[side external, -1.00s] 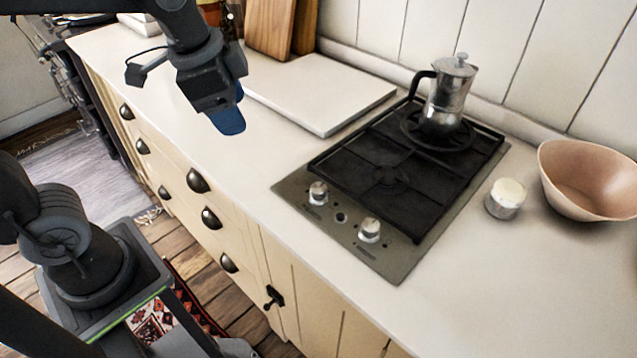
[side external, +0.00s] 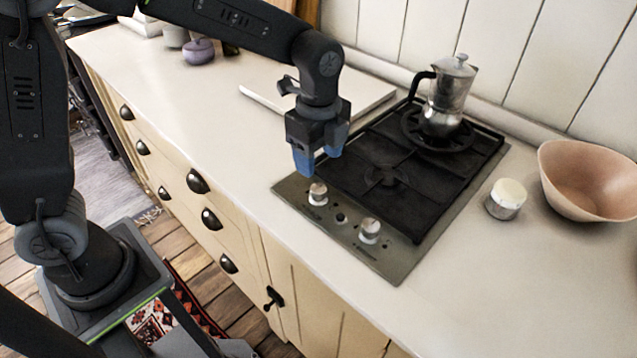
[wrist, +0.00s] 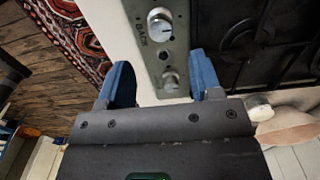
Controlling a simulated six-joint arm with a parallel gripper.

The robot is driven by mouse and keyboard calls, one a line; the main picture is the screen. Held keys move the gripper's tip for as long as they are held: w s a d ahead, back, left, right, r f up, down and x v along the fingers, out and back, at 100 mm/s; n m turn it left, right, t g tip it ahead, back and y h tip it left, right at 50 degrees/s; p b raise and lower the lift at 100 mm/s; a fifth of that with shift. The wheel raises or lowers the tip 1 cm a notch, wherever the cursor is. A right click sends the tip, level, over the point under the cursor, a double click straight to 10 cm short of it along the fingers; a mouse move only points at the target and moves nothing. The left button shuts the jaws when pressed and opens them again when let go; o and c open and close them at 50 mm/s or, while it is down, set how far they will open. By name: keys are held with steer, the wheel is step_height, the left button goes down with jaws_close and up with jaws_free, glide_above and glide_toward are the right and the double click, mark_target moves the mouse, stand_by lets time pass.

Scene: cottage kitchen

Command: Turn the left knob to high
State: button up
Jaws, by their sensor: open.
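The left knob (side external: 318,193) is a silver knob on the front strip of the stove (side external: 402,270). In the wrist view it is the upper knob (wrist: 160,22), beyond the fingertips, with a dark pointer line and lettering beside it. The right knob (side external: 369,230) shows lower in the wrist view (wrist: 170,78), between the fingers. My gripper (side external: 318,163) is open and empty, fingers pointing down, above and slightly behind the left knob in the side view. I see no contact with it. The blue fingers (wrist: 160,72) stand apart in the wrist view.
A moka pot (side external: 447,98) stands on the back burner. A white-lidded jar (side external: 506,199) and a pink bowl (side external: 590,180) are right of the stove. A white board (side external: 373,95) lies behind my gripper.

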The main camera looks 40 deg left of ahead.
mark_target(318, 188)
step_height(318, 188, down, 8)
steer(key=shift+r, duration=0.25)
steer(key=c, duration=0.9)
